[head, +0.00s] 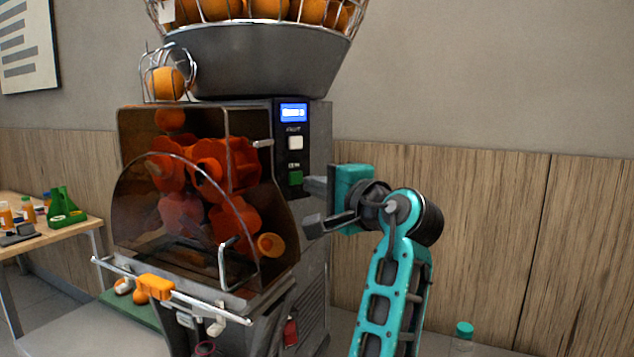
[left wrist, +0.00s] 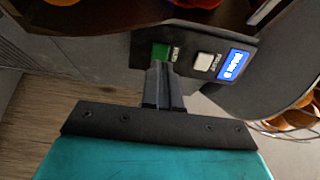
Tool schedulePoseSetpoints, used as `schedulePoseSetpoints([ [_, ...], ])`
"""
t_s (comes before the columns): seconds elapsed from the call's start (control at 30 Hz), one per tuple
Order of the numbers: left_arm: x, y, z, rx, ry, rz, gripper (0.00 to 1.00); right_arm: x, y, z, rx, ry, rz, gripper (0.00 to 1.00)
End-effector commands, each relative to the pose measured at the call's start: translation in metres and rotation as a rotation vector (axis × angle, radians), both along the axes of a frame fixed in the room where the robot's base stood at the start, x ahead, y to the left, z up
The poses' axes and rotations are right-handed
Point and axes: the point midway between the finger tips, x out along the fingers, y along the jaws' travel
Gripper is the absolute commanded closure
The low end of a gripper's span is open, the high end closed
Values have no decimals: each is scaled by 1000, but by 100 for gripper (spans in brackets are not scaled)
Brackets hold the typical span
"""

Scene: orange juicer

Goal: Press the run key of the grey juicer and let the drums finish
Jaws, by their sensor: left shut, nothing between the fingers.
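The grey juicer (head: 312,255) stands in the middle of the head view. Its control strip has a lit blue display (head: 294,113), a white key (head: 295,143) and a green key (head: 295,178); the small labels are blurred. The red-orange drums (head: 235,165) show behind the dark clear cover. My left gripper (head: 312,186) is shut and empty, its fingers pointing at the green key from the right. In the left wrist view, the closed fingertips (left wrist: 160,68) reach the edge of the green key (left wrist: 160,52); I cannot tell whether they touch it. My right gripper is out of view.
A wire basket of oranges (head: 260,10) sits on top of the juicer. A side table (head: 20,240) with bottles and a green carrier (head: 65,207) is at left. A teal-capped bottle (head: 464,331) stands at lower right.

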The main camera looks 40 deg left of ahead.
Motion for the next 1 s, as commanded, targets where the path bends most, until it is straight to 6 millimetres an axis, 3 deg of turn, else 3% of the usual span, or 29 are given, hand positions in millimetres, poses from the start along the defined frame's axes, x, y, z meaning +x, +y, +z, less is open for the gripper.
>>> schedulePoseSetpoints([
  [0.03, -3, -18, 0, -2, 1, -11, 100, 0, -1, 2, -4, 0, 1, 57],
  [0.2, -14, -55, 0, -2, 2, -9, 100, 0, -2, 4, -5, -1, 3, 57],
  [0.4, -23, -84, -1, -3, 1, -8, 100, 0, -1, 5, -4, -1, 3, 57],
  [0.6, -26, -93, 0, -1, 0, -6, 100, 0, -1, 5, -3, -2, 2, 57],
  [1.0, -26, -93, 0, -1, 0, -6, 100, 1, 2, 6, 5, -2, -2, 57],
])
